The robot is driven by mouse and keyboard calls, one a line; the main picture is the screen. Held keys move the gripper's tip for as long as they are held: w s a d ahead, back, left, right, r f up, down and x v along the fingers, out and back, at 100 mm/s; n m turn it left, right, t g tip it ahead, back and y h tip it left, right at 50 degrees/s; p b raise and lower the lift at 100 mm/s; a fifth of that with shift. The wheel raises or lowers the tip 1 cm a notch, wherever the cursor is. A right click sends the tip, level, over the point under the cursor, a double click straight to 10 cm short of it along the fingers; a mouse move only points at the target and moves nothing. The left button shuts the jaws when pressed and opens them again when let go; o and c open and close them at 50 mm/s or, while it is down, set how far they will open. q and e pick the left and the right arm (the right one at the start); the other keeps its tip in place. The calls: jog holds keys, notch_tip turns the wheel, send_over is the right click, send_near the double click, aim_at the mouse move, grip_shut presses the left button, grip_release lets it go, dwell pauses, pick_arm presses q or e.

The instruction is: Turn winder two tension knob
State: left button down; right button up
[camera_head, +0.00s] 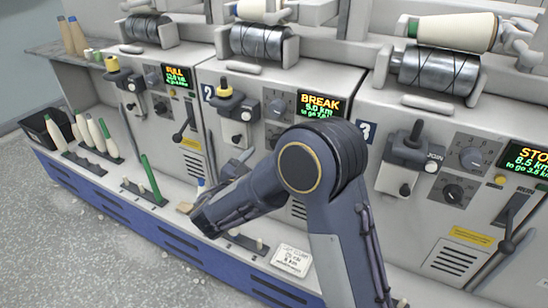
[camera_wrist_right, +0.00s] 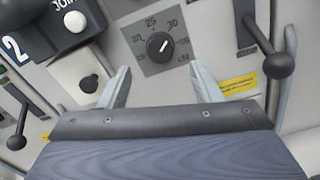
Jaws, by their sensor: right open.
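Winder two, marked with a 2 and a BREAK display (camera_head: 321,104), stands in the middle of the head view. No contact shows. The left gripper is out of view.
The JOIN box (camera_wrist_right: 73,25) with a white button is left of the knob. A black ball-ended lever (camera_wrist_right: 276,62) is to the right. In the head view, winder three's dial (camera_head: 471,157) and a green bobbin peg (camera_head: 151,178) on the lower ledge show.

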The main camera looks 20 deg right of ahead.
jog(key=x, duration=0.7)
jog(key=shift+w+d+b, duration=0.2)
jog(key=shift+d+b, duration=0.1)
jog(key=shift+b, duration=0.15)
jog(key=c, duration=1)
jog(key=shift+a+n+p, duration=0.1)
jog(key=shift+n+p, duration=4.9)
jog(key=shift+p, duration=1.3)
jog(key=o, duration=1)
